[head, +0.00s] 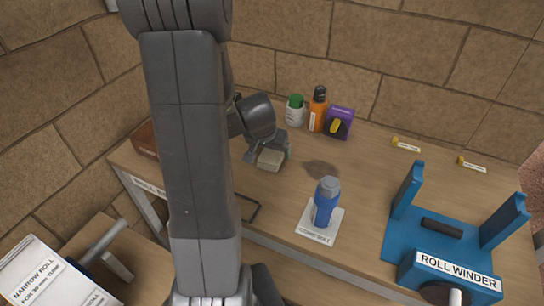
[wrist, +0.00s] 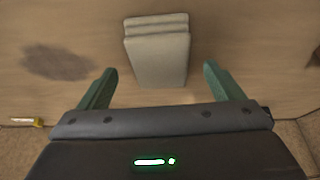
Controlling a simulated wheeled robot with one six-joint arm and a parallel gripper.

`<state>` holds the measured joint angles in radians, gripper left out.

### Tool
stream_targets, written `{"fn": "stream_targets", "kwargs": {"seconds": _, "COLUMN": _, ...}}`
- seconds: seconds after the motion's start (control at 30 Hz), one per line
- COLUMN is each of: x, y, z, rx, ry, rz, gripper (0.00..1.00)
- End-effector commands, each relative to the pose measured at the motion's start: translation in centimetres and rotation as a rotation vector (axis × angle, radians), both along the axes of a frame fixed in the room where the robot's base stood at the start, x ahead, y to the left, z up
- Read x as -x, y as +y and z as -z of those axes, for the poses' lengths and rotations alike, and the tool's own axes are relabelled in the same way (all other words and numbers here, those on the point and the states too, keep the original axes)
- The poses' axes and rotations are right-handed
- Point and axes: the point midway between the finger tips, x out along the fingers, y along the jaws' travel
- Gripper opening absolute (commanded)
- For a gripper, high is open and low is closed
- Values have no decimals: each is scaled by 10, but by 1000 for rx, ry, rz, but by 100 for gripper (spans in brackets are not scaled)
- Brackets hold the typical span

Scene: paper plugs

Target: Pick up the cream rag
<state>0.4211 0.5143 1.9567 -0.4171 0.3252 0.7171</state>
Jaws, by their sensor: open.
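The cream rag (head: 270,158) lies folded on the wooden table, beneath my gripper in the head view. In the wrist view the rag (wrist: 157,55) is a folded cream block lying ahead of and between the two green fingers. My gripper (wrist: 160,80) is open and empty, with a finger on either side of the rag's line and clear space between each finger and the rag. In the head view my gripper (head: 267,150) is partly hidden by my own arm, and I cannot tell its exact height above the table.
A green-capped white container (head: 295,110), an orange bottle (head: 318,109) and a purple box (head: 340,122) stand behind the rag. A dark stain (head: 321,169) lies to its right. A blue bottle (head: 325,203) and a blue roll winder (head: 440,245) stand farther right.

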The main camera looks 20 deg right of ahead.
Motion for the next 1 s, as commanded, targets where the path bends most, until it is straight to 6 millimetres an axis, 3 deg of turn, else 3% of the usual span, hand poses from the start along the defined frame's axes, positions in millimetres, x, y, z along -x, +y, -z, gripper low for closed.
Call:
{"fn": "stream_targets", "kwargs": {"seconds": 0.23, "x": -8, "y": -7, "z": 23, "rx": 0, "ry": 0, "rz": 0, "gripper": 87}}
{"fn": "stream_targets", "kwargs": {"seconds": 1.0, "x": -8, "y": -8, "z": 28, "rx": 0, "ry": -1, "rz": 1, "gripper": 87}}
